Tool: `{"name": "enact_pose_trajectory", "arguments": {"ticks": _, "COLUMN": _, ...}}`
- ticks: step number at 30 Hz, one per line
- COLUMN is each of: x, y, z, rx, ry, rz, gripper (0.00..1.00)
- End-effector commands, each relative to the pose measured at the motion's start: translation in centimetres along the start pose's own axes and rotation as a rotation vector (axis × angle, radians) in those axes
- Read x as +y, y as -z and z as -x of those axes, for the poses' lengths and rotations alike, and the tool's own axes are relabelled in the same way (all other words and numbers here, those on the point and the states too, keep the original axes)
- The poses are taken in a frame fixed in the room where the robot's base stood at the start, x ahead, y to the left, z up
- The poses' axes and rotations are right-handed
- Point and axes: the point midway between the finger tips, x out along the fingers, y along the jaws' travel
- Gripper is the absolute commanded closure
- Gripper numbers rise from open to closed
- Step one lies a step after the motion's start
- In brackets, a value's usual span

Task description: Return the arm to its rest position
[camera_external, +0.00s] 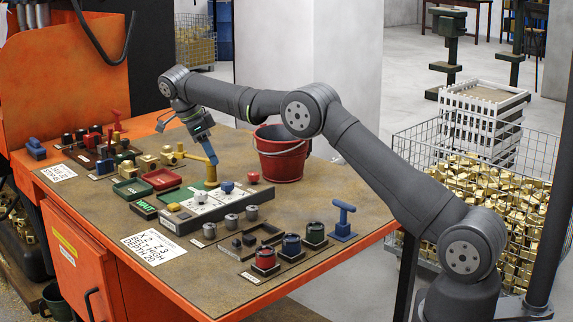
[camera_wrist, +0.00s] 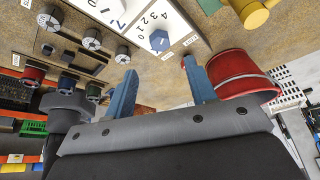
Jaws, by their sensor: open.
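My arm arches over the workbench from its base at the lower right. My gripper (camera_external: 208,150) points down above the middle of the bench, beside the top of a yellow post (camera_external: 211,172). In the wrist view, the two blue fingers of my gripper (camera_wrist: 160,88) stand wide apart with nothing held between them. Beyond them is a white dial panel (camera_wrist: 143,22) with a blue knob (camera_wrist: 159,41). In the external view, I cannot tell whether the fingers touch the yellow post.
A red bucket (camera_external: 282,158) stands close to the right of my gripper, under my arm. The orange-edged bench (camera_external: 215,270) carries trays, knobs, several dark cups and a blue T-shaped handle (camera_external: 343,218). A wire cage of brass parts (camera_external: 485,185) stands right of my arm.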

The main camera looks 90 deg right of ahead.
Motion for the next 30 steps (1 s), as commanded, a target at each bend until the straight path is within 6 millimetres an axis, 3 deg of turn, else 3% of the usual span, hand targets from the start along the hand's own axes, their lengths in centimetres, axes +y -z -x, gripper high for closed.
{"name": "enact_pose_trajectory", "arguments": {"ticks": 16, "x": 0.0, "y": 0.1, "z": -7.8, "rx": 0.002, "ry": -0.002, "rz": 0.001, "gripper": 0.49}}
{"name": "enact_pose_trajectory", "arguments": {"ticks": 21, "x": 0.0, "y": 0.0, "z": -8.9, "rx": 0.001, "ry": -0.001, "rz": 0.0, "gripper": 0.49}}
{"name": "enact_pose_trajectory", "arguments": {"ticks": 30, "x": 0.0, "y": 0.0, "z": -9.0, "rx": 0.0, "ry": 0.0, "rz": 0.003, "gripper": 0.49}}
